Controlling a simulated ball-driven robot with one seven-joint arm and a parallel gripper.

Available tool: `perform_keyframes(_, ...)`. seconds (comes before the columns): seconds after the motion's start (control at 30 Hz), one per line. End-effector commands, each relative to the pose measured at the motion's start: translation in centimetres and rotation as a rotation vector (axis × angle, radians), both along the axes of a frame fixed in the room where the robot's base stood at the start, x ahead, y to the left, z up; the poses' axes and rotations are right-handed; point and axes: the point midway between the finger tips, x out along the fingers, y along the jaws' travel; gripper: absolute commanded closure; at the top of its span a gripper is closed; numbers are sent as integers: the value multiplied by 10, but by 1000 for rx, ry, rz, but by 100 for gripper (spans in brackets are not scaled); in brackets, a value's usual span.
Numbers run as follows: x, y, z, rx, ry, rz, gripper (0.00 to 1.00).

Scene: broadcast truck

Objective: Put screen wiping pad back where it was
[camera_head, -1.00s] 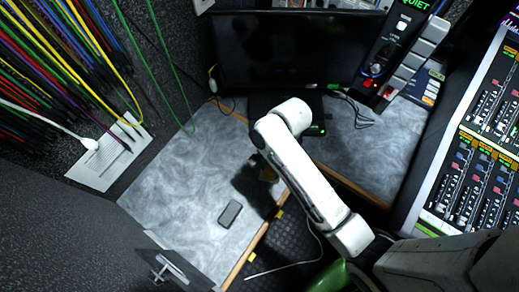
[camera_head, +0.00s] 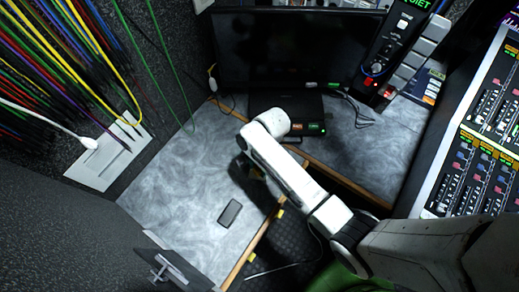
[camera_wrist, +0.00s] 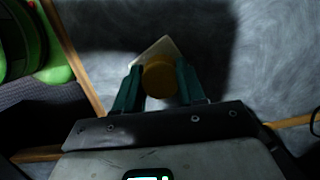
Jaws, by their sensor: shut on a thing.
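In the wrist view, my gripper (camera_wrist: 157,84) has its two green fingers on either side of a screen wiping pad (camera_wrist: 160,78). The pad has a round amber-yellow part and a pale, flat, angular part beyond it. The gripper is shut on the yellow part and holds the pad over the grey, mottled desk (camera_wrist: 270,50). I cannot tell how high above the desk it is. In the head view, my white arm hides most of the gripper and the pad. The desk also shows there (camera_head: 175,175).
A dark monitor (camera_head: 290,45) stands at the back, with a black box (camera_head: 285,105) in front. A dark phone-like object (camera_head: 230,213) lies on the desk. A mixing console (camera_head: 485,150) is at right. Cables (camera_head: 55,60) hang at left. The left desk surface is mostly clear.

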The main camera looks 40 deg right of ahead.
Motion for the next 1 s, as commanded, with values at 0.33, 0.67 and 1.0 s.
perform_keyframes(0.33, 0, 0, -2, 0, 1, -1, 43)
perform_keyframes(0.67, 0, 0, -1, 0, 1, -1, 35)
perform_keyframes(1.0, 4, -11, 44, 0, -4, -2, 35)
